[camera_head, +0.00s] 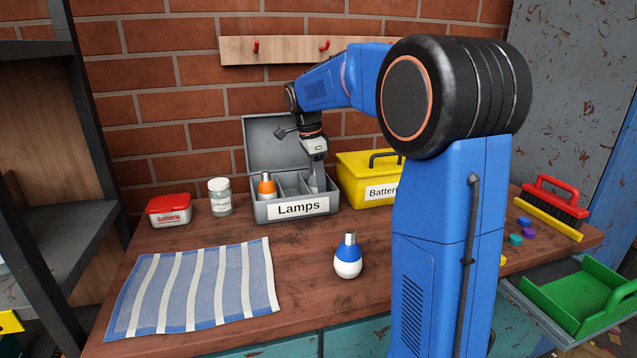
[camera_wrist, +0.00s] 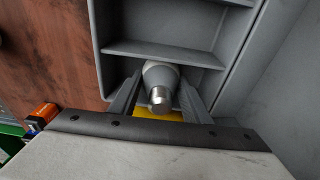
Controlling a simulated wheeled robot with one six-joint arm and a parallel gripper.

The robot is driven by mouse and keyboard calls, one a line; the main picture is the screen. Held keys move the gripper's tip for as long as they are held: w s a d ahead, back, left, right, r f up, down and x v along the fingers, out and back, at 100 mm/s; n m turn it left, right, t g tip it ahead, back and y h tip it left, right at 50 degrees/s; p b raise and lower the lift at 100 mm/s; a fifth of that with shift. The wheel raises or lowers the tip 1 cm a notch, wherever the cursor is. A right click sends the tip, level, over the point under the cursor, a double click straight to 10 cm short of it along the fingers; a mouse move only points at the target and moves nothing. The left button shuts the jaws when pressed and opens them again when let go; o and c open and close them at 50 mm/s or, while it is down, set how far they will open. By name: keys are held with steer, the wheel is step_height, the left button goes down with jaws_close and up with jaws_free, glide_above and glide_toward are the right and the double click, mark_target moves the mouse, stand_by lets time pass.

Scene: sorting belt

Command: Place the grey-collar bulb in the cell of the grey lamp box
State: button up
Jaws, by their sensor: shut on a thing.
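The grey lamp box (camera_head: 262,211), labelled Lamps, stands open at the back of the bench, its lid leaning up behind. An orange-collar bulb (camera_head: 266,186) stands in its left cell. My gripper (camera_head: 316,182) points down into the box's right end. In the wrist view my gripper (camera_wrist: 158,98) is shut on the grey-collar bulb (camera_wrist: 162,76), its metal base towards the camera. The bulb is at the end cell, beside a divider (camera_wrist: 165,54). I cannot tell whether it touches the cell floor. The head view mostly hides this bulb.
A yellow battery box (camera_head: 360,184) stands right beside the lamp box. A blue-collar bulb (camera_head: 348,257) stands on the bench in front, near a striped cloth (camera_head: 196,288). A jar (camera_head: 220,197) and red tin (camera_head: 169,210) stand left. A red brush (camera_head: 551,203) lies right.

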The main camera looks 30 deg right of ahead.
steer(key=o, duration=1)
steer(key=shift+o, duration=0.2)
steer(key=r, duration=0.4)
steer(key=a+r, duration=0.1)
steer(key=r, duration=0.7)
steer(key=shift+w+a, duration=0.15)
steer(key=shift+a, duration=0.25)
